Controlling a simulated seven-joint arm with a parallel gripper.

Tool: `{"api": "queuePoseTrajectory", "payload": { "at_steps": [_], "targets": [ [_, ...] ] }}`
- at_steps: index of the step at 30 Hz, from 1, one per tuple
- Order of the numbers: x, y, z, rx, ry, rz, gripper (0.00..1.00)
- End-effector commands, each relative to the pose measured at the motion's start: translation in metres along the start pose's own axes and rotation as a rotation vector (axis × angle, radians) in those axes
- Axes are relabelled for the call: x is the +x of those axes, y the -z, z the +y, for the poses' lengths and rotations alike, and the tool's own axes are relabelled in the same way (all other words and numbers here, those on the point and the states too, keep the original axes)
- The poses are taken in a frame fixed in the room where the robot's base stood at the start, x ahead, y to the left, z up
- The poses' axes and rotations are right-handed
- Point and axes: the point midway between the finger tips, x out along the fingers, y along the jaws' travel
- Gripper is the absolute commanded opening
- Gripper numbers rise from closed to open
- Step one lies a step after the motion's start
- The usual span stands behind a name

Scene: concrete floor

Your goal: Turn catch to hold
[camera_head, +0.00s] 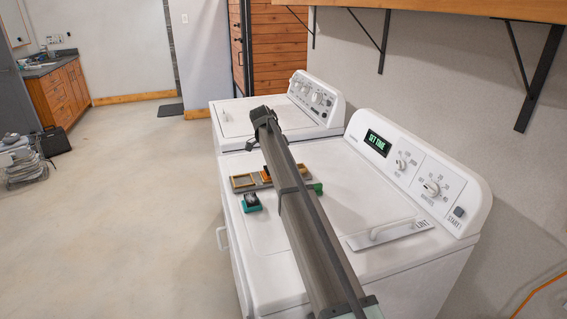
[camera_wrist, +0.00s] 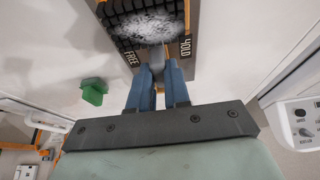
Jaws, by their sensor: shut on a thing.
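The catch (camera_wrist: 157,58) is a small grey tab at the near edge of a dark panel (camera_wrist: 131,57) in the wrist view. The panel carries the word FREE to the left of the tab and HOLD to the right. The tab points between the two words, and its exact angle is hard to tell. My gripper (camera_wrist: 157,72) has blue fingers shut on the tab, which partly hide it. In the head view my arm covers the gripper and the catch.
A grey fuzzy patch (camera_wrist: 155,26) lies on the panel's black grid. A green block (camera_wrist: 93,92) is to the left. In the head view, a tan-framed tray (camera_head: 243,182) and a teal block (camera_head: 251,203) sit on the white machine (camera_head: 330,190). A LINT handle (camera_head: 390,231) is at right.

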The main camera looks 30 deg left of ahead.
Motion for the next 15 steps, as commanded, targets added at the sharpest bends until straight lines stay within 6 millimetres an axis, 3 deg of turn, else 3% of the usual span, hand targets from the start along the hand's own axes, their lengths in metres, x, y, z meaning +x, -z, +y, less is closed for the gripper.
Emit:
{"api": "queuePoseTrajectory", "payload": {
  "at_steps": [9, 10, 15],
  "targets": [
    [0.0035, -0.0018, 0.0027, 0.002, -0.008, -0.004, 0.00],
    [0.0036, -0.0018, 0.0027, 0.002, -0.008, -0.004, 0.19],
    [0.0030, -0.0015, 0.0020, 0.001, -0.006, -0.003, 0.35]
  ]
}}
